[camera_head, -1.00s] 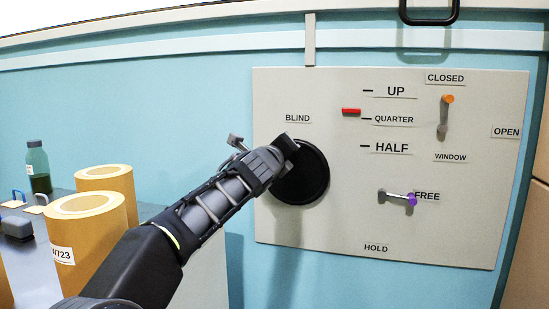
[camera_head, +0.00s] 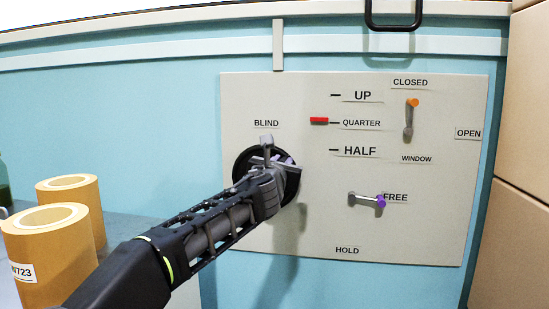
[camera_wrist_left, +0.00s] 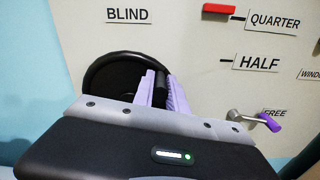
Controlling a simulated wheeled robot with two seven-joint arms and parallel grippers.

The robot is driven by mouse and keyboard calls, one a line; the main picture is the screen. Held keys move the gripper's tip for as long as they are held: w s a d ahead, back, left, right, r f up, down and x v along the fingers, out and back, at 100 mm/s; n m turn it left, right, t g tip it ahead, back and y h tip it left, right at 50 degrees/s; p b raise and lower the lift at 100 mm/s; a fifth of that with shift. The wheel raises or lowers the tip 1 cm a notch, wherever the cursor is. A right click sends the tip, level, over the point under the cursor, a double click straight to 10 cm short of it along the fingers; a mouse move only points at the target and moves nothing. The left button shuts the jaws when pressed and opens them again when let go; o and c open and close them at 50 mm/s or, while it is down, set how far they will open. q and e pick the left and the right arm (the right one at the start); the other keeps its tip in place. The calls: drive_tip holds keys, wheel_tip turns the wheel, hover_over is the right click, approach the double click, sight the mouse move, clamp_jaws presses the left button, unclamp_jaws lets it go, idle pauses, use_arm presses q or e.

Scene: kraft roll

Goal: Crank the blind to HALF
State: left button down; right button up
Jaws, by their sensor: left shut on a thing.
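The black round blind crank (camera_head: 243,167) is on the pale panel under the BLIND label, partly hidden by my left arm. My left gripper (camera_head: 281,165) is at the crank's face. In the left wrist view its lavender fingers (camera_wrist_left: 162,92) are shut on the crank's black handle (camera_wrist_left: 160,84). The red pointer (camera_head: 319,121) stands beside the QUARTER mark, above the HALF mark (camera_head: 334,150); it also shows in the left wrist view (camera_wrist_left: 218,9). The purple-tipped lever (camera_head: 367,198) points to FREE. My right gripper is out of view.
The window lever (camera_head: 409,119) has its orange tip up at CLOSED. Tan kraft rolls (camera_head: 47,255) stand on a grey surface at the lower left. A black bar handle (camera_head: 393,26) is above the panel. Tan boxes or cupboards (camera_head: 525,200) border the right.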

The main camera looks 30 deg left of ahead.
use_arm(q)
drive_tip(key=shift+w+d+f+m, duration=0.1)
drive_tip(key=shift+d+f+m, duration=0.3)
drive_tip(key=shift+m, duration=0.45)
drive_tip(key=shift+w+d+f+m, duration=0.15)
drive_tip(key=shift+d+f+m, duration=0.1)
drive_tip(key=shift+f+m, duration=0.5)
drive_tip(key=shift+w+d+f+m, duration=0.1)
drive_tip(key=shift+d+f+m, duration=0.25)
drive_tip(key=shift+m, duration=0.55)
drive_tip(key=shift+a+f, duration=0.1)
drive_tip(key=c, duration=1.3)
unclamp_jaws()
drive_tip(key=shift+c, duration=0.2)
drive_tip(key=v, duration=0.7)
drive_tip(key=shift+s, duration=0.4)
